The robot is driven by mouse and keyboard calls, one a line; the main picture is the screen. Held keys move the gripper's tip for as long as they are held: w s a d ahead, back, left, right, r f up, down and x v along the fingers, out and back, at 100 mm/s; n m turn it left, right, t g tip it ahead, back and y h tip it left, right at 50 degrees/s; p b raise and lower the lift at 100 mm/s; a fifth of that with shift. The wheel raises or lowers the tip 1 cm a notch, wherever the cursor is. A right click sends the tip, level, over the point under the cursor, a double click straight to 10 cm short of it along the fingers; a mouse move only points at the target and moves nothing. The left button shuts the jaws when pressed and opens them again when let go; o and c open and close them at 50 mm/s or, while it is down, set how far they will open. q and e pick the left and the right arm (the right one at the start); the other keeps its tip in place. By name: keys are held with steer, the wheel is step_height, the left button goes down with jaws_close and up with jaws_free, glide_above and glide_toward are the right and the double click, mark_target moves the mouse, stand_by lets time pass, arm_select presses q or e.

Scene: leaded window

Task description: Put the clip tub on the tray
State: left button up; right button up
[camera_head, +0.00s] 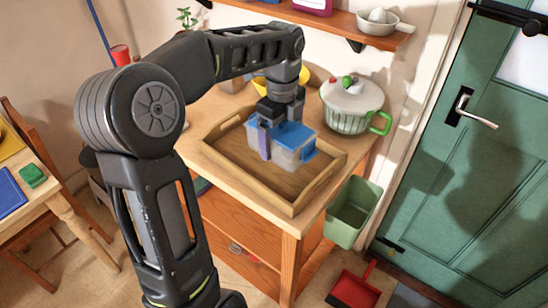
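The clip tub (294,153) is a clear box with a blue lid, in the camera_head view at the centre. It is over or in the wooden tray (223,170), inside its rim; I cannot tell whether its base touches the tray floor. My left gripper (280,132) points down from above with its fingers across the tub, and appears shut on it. The near finger lies against the tub's near side; the far finger is mostly hidden. The tray sits on the wooden counter. My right gripper is not in view.
A white and green pot (350,108) with a green handle stands right behind the tray. A yellow item (302,77) is partly hidden behind my wrist. A shelf (340,22) hangs above. A green bin (352,213) stands below the counter's right side.

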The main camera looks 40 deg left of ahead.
arm_select(q)
step_height(320, 180, down, 6)
steer(key=shift+a+f+p, duration=0.1)
steer(key=shift+p, duration=0.3)
steer(key=shift+f+p, duration=0.3)
steer(key=shift+f, duration=1.5)
steer(key=shift+f, duration=0.2)
steer(key=o, duration=1.1)
steer(key=shift+o, duration=0.2)
steer(key=shift+r, duration=0.1)
step_height(320, 180, up, 12)
steer(key=shift+r+b, duration=0.1)
steer(key=shift+b, duration=0.5)
